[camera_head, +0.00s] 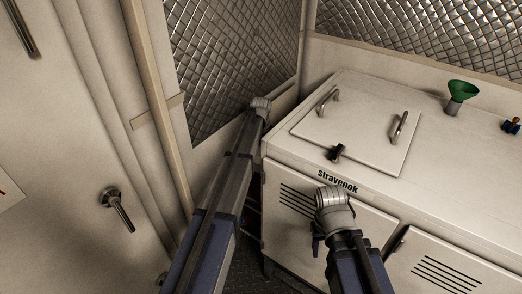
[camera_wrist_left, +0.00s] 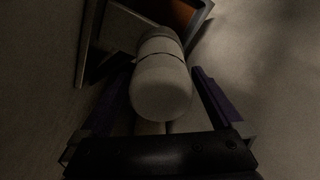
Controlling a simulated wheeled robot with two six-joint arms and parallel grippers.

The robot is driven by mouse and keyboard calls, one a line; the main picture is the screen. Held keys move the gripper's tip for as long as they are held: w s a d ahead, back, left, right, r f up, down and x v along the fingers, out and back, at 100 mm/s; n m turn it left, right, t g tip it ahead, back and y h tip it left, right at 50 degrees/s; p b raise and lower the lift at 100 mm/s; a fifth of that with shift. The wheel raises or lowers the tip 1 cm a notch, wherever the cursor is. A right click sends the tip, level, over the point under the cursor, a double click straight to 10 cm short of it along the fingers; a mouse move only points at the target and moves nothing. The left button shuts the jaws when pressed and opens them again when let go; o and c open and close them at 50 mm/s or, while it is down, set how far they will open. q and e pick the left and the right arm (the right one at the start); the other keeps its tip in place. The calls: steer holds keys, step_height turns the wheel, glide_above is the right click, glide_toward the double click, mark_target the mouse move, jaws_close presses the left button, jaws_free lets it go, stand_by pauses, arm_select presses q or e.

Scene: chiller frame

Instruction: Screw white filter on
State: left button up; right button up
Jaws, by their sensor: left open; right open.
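The white filter (camera_wrist_left: 162,85), a pale rounded cylinder with a dark ring line near its far end, shows in the left wrist view. My left gripper (camera_wrist_left: 164,76) is open, with one purple finger on each side of the filter. I cannot tell whether the fingers touch it. The far end of the filter lies near a grey and orange-brown fitting (camera_wrist_left: 178,14), and the join is too dark to read. In the head view my left arm reaches down beside the chiller, and its gripper and the filter are hidden. My right gripper (camera_head: 318,246) is open, partly seen before the chiller's front.
The white chiller cabinet (camera_head: 455,150) fills the right, with a handled lid (camera_head: 350,125) and a green funnel (camera_head: 463,90) on top. A door with a lever handle (camera_head: 118,208) is at left. A narrow dark floor gap lies between wall and cabinet.

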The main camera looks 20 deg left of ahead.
arm_select(q)
steer(key=r+p, duration=0.5)
steer(key=s+r+p, duration=0.1)
steer(key=r+p, duration=0.1)
steer(key=r, duration=0.1)
steer(key=shift+d+p, duration=0.1)
steer(key=shift+p, duration=0.3)
steer(key=shift+f, duration=0.15)
arm_select(e)
step_height(320, 180, up, 8)
steer(key=shift+f, duration=0.15)
steer(key=shift+s, duration=0.1)
